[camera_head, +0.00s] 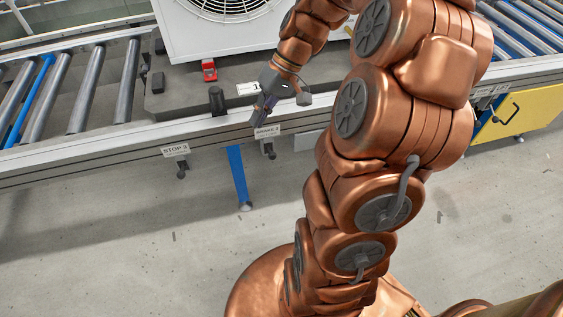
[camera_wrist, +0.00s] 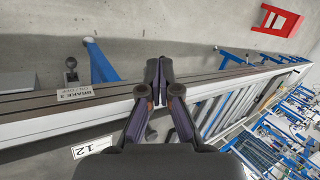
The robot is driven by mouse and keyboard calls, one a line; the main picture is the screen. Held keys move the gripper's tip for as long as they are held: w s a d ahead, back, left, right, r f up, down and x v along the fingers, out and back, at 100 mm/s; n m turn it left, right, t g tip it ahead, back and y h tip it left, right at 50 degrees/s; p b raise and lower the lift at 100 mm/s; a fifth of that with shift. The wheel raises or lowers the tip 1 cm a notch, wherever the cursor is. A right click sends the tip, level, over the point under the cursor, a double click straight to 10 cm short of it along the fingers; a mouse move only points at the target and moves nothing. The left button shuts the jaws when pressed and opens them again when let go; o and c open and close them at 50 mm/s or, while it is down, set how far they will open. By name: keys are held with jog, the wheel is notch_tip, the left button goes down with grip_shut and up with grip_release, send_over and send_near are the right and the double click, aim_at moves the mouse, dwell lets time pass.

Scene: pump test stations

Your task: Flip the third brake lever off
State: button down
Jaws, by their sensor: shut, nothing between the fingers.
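The BRAKE 3 lever (camera_head: 270,153) is a small dark lever under the conveyor's front rail, just below its white label (camera_head: 267,132). In the wrist view the lever (camera_wrist: 71,72) shows as a dark knob on a short stem at the left, beside the BRAKE 3 ON/OFF label (camera_wrist: 76,94). My gripper (camera_head: 257,119) is over the rail edge, a little above and left of the label. In the wrist view my gripper's fingertips (camera_wrist: 159,77) are together and empty, to the right of the lever and apart from it. I cannot tell the lever's on or off position.
A STOP 3 lever (camera_head: 181,168) hangs under its own label to the left. A dark post (camera_head: 216,100) and a red object (camera_head: 209,70) stand on the dark pallet (camera_head: 180,100), near a white fan unit (camera_head: 215,38). The floor in front is clear.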

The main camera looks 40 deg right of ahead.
aim_at(275, 154)
jog(key=w+d+f+m+t+b, duration=0.2)
jog(key=d+f+t+b, duration=0.2)
jog(key=d+f+b, duration=0.7)
jog(key=d+f, duration=0.8)
jog(key=d, duration=0.1)
jog(key=shift+d+f+m+t+y, duration=0.2)
jog(key=shift+d+m+t+y, duration=0.1)
jog(key=shift+d+y, duration=0.1)
jog(key=shift+a, duration=0.1)
jog(key=b+x, duration=0.3)
jog(key=x, duration=1.1)
jog(key=shift+b, duration=0.4)
jog(key=shift+a+f, duration=0.1)
jog(key=shift+s+f+b, duration=0.1)
jog(key=shift+f+b, duration=0.05)
jog(key=shift+b, duration=0.55)
